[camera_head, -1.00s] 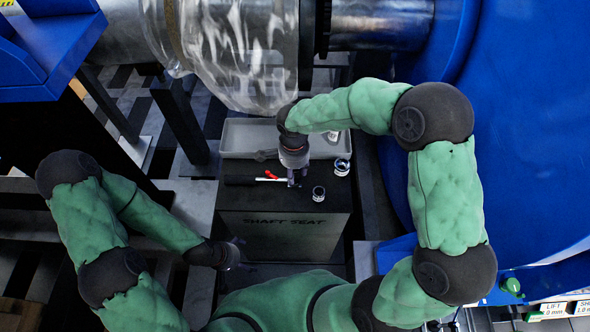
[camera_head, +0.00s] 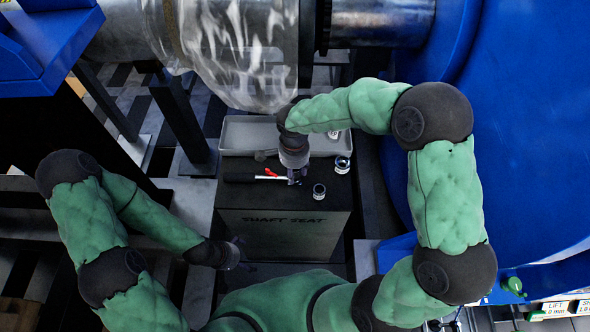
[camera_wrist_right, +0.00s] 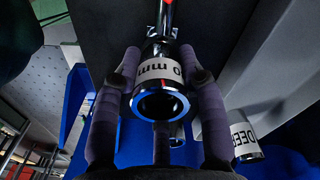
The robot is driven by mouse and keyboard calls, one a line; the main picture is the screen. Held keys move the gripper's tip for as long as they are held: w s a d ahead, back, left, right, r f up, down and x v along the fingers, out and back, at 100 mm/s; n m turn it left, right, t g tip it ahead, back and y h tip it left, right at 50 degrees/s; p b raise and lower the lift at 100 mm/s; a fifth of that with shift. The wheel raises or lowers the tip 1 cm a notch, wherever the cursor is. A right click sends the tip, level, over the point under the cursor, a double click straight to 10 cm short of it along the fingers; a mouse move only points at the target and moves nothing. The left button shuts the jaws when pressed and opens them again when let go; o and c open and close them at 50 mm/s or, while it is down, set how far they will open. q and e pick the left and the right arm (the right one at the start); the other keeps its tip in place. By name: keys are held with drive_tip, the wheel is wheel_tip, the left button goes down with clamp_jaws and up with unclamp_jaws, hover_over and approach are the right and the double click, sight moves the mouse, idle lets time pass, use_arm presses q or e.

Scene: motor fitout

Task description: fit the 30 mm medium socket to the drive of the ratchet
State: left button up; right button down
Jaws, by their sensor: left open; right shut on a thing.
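My right gripper (camera_head: 294,178) is over the top of the block, at the head end of the ratchet. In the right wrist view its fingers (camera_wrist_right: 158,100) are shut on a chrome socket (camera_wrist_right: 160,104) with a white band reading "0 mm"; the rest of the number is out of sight. The ratchet (camera_head: 240,178) lies on the block with its black handle to the left and a red part near its head. Its shaft (camera_wrist_right: 166,18) meets the socket's far end in the wrist view; I cannot tell whether the drive is inside. My left gripper (camera_head: 237,254) is open and empty, low left of the block.
Two other sockets stand on the block (camera_head: 284,222): one near its front right (camera_head: 319,191), one farther back (camera_head: 342,165). A socket banded "DEEP" (camera_wrist_right: 244,143) shows in the wrist view. A grey tray (camera_head: 236,138) lies behind. Blue housing (camera_head: 535,130) bounds the right.

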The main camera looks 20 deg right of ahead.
drive_tip(key=c, duration=0.7)
unclamp_jaws()
drive_tip(key=shift+o, duration=0.2)
wheel_tip(320, 180, up, 12)
drive_tip(key=shift+a+r, duration=0.1)
drive_tip(key=shift+a, duration=0.05)
